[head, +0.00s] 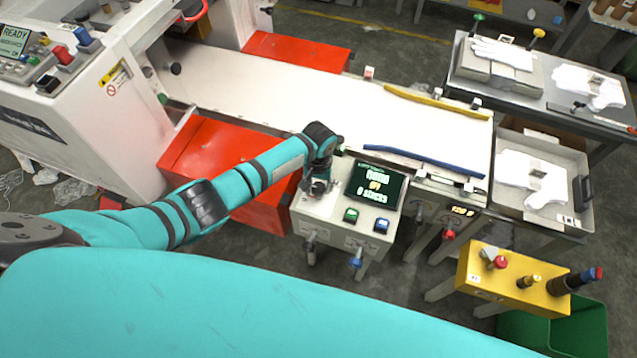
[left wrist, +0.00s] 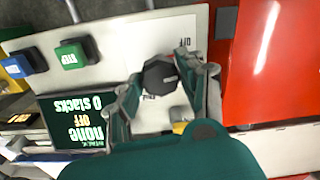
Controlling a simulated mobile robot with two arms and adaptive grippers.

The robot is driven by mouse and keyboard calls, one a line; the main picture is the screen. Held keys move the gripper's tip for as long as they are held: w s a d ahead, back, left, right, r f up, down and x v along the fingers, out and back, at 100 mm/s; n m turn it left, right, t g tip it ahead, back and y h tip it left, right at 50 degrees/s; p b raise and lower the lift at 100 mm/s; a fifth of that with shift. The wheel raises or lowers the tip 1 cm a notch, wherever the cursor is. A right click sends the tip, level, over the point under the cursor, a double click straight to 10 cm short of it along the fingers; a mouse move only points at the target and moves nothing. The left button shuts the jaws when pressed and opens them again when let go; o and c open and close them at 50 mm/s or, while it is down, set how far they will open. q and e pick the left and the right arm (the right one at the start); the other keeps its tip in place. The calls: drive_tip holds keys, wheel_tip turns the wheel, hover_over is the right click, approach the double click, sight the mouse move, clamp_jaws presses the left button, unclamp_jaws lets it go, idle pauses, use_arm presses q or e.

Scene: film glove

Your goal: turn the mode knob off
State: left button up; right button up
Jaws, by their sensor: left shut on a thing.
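The mode knob (left wrist: 160,76) is a dark, faceted dial on a pale control panel (left wrist: 117,47), in the left wrist view. My left gripper (left wrist: 160,82) is around it, with a finger on either side, shut on the knob. In the head view my left gripper (head: 318,187) is over the left part of the control box, and the knob is mostly hidden beneath it. The screen (head: 377,184) on the box reads "OFF" and "0 stacks"; it also shows upside down in the left wrist view (left wrist: 77,122). My right gripper is not in view.
A green button (head: 350,215) and a blue button (head: 381,225) sit just right of the gripper. A red panel (head: 225,165) lies left of the box. A white conveyor (head: 300,95) runs behind it. A yellow block (head: 510,280) stands at the right.

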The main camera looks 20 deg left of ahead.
sight(319, 186)
use_arm(q)
drive_tip(key=shift+w+r, duration=0.1)
drive_tip(key=shift+w, duration=0.05)
drive_tip(key=o, duration=1.2)
wheel_tip(319, 186, up, 12)
idle(0.4)
